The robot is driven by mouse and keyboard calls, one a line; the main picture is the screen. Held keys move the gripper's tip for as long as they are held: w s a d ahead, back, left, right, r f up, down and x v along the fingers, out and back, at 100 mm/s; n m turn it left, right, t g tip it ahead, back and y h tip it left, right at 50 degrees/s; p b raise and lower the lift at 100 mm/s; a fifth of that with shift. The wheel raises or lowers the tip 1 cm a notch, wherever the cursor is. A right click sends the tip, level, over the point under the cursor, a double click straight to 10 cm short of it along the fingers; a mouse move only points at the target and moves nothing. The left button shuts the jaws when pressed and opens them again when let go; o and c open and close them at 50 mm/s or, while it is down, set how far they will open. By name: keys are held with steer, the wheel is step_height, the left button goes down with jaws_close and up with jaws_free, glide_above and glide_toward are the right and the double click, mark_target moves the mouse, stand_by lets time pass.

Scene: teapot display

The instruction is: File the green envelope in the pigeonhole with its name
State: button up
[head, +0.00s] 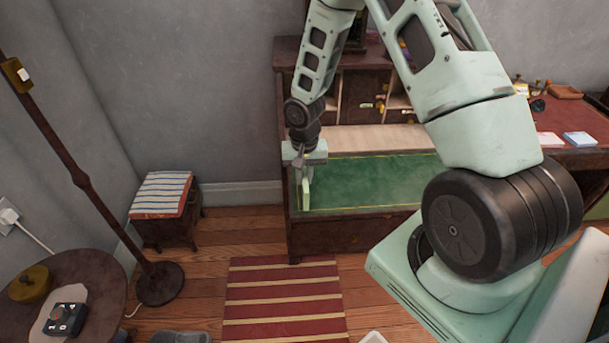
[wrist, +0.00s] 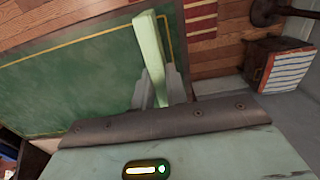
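My gripper (head: 304,170) is over the left end of the desk's green writing surface (head: 375,180). It is shut on a pale green envelope (head: 306,194), seen nearly edge-on in the head view. The envelope also shows in the wrist view (wrist: 150,55), upright between the two grey fingers (wrist: 157,88). Any name on it cannot be read. The desk's pigeonholes (head: 398,102) stand at the back of the desk, above the writing surface. My arm hides part of them, and no labels can be read.
A stool with a striped cushion (head: 161,193) stands left of the desk. A floor lamp's base (head: 160,284) and a round table (head: 95,270) are at the lower left. A striped rug (head: 283,300) lies in front of the desk. The green surface right of my gripper looks clear.

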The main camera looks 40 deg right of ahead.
mark_target(305, 175)
steer(key=o, duration=0.5)
steer(key=shift+r, duration=0.1)
step_height(305, 175, up, 17)
steer(key=shift+r, duration=0.1)
stand_by(0.6)
